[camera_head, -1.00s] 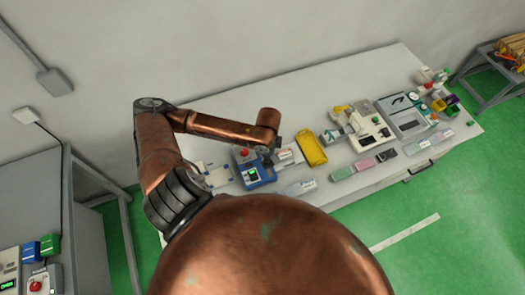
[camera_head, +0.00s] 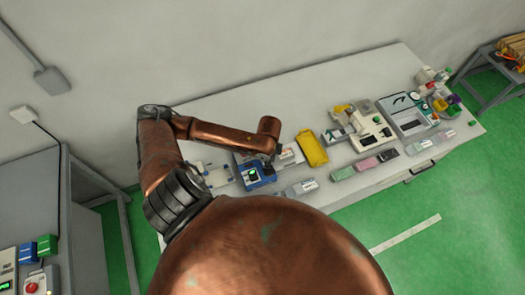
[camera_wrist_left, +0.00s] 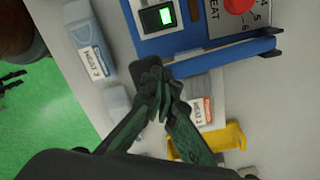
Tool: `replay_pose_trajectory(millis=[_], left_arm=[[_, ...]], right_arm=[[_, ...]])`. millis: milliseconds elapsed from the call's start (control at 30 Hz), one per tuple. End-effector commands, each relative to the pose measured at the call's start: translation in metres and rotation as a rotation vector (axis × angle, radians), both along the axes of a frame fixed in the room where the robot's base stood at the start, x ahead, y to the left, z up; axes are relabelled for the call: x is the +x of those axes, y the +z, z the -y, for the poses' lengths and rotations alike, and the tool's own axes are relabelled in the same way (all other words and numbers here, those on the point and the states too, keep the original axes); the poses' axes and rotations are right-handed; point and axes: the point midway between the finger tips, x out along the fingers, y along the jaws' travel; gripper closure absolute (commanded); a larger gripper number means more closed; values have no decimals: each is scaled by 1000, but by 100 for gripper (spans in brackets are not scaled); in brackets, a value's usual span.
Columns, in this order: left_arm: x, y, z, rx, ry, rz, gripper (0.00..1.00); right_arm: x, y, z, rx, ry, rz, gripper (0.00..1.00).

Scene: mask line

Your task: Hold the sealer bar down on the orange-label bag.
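The blue heat sealer (camera_head: 262,180) stands on the white table, with its green-lit screen showing. In the left wrist view the sealer (camera_wrist_left: 190,42) has a red knob and a blue sealer bar (camera_wrist_left: 225,57) across its edge. A silver-grey bag with an orange-edged label (camera_wrist_left: 203,108) lies by the bar, partly behind my fingers. My left gripper (camera_wrist_left: 158,88) has its fingers together at the black handle (camera_wrist_left: 139,75) at the bar's end. They seem to touch it from above, not around it; exact contact is hidden. My right gripper is not clearly visible.
Pink and dark packs (camera_head: 368,163) and a cream machine (camera_head: 372,131) stand further right. The back of the table is clear.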

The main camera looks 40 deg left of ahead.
Motion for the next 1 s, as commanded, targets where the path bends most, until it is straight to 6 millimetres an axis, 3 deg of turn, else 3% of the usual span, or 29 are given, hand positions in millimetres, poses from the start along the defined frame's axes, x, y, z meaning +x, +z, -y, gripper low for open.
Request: replay_pose_trajectory(millis=[667, 1000], left_arm=[[-3, -33, 6, 0, 0, 0, 100], [-3, -33, 6, -1, 0, -1, 100]], right_arm=[[0, -13, 0, 0, 0, 0, 59], [1, -12, 0, 0, 0, 0, 59]])
